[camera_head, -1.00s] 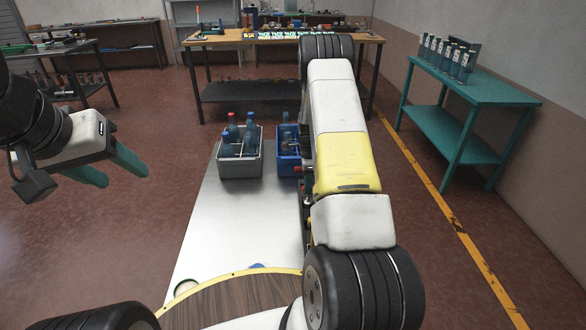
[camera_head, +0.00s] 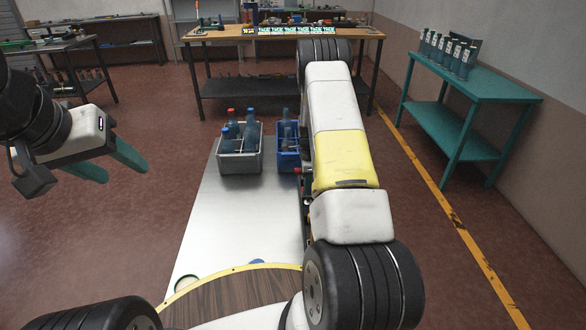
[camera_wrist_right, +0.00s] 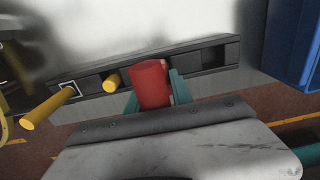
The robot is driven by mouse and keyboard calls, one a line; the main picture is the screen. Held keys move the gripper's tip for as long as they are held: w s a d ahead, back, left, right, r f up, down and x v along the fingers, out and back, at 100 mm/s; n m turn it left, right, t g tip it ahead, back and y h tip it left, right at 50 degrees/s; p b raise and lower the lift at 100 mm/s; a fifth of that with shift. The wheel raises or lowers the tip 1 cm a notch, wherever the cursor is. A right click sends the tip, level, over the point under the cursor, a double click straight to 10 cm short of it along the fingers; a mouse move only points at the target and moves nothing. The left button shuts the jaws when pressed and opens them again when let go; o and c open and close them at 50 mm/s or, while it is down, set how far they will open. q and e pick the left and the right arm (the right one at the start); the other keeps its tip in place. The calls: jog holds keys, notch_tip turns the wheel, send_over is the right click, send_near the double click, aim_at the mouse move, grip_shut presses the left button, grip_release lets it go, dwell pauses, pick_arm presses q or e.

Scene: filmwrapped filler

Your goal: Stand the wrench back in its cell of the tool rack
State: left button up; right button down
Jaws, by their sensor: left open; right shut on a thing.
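In the right wrist view, my right gripper (camera_wrist_right: 155,92) is shut on a red-handled tool, taken to be the wrench (camera_wrist_right: 151,82), between its teal fingers. The tool's lower part is hidden, so I cannot tell whether it is inside a cell. Right behind it runs the dark, narrow tool rack (camera_wrist_right: 232,53), with an empty-looking dark cell to the right of the red handle. Two yellow handles stand at its left. In the head view my right arm hides this gripper. My left gripper (camera_head: 122,170) is open and empty over the floor at left.
A metal-topped surface (camera_head: 225,230) lies ahead, bearing a grey crate (camera_head: 241,165) and a blue crate (camera_head: 288,163) with bottles. The blue crate is partly behind my right arm. A teal table (camera_head: 490,90) with bottles stands right; a wooden workbench (camera_head: 220,35) stands behind.

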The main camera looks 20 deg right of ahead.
jog(key=shift+f, duration=0.3)
jog(key=c, duration=1.1)
grip_release()
jog(key=shift+o, duration=0.2)
notch_tip(320, 180, up, 8)
jog(key=shift+f, duration=0.1)
